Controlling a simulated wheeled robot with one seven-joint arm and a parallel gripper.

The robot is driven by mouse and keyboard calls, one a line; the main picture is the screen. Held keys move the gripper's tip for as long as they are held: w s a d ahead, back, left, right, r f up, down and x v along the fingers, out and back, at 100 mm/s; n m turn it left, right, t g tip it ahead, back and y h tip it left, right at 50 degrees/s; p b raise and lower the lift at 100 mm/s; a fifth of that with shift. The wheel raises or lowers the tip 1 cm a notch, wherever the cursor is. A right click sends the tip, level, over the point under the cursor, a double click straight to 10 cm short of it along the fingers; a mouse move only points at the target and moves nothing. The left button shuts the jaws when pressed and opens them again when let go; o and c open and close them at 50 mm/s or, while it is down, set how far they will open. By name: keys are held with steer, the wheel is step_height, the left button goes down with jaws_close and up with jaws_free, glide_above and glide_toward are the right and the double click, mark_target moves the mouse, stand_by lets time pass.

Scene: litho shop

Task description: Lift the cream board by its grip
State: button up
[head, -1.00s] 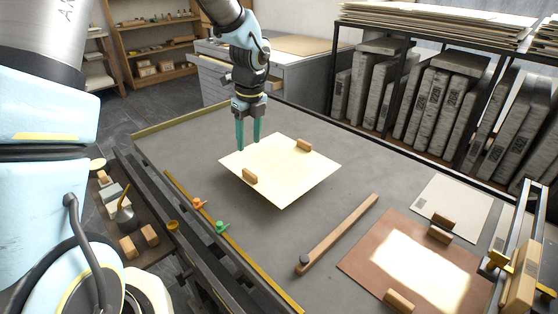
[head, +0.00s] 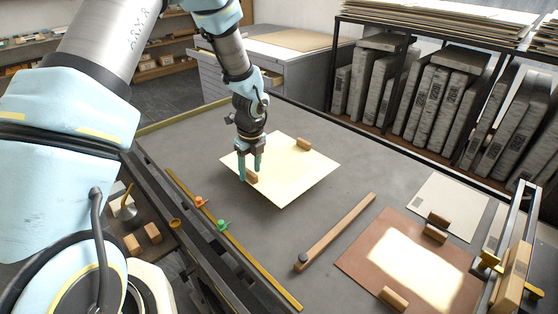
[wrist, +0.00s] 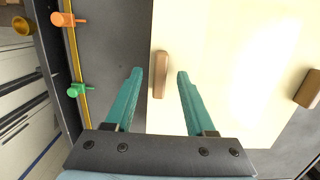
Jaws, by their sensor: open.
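The cream board (head: 290,178) lies flat on the grey table, with two wooden grips on it. One grip (head: 252,177) is at its near-left edge and the other (head: 304,144) at its far-right edge. My gripper (head: 250,175) is open at the near-left grip. In the wrist view the teal fingers (wrist: 159,73) point towards that grip (wrist: 160,75), which shows between their tips; whether they touch it I cannot tell. The board (wrist: 225,60) fills much of the right of the wrist view, with the other grip (wrist: 308,90) at the right edge.
A wooden bar (head: 335,232) lies right of the board. A brown board (head: 365,255) with grips and a pale sheet (head: 455,200) lie at the right. Orange (head: 199,201) and green (head: 222,225) pegs stand along the yellow strip. Bare table surrounds the cream board.

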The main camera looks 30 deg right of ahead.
jaws_close()
stand_by(0.4)
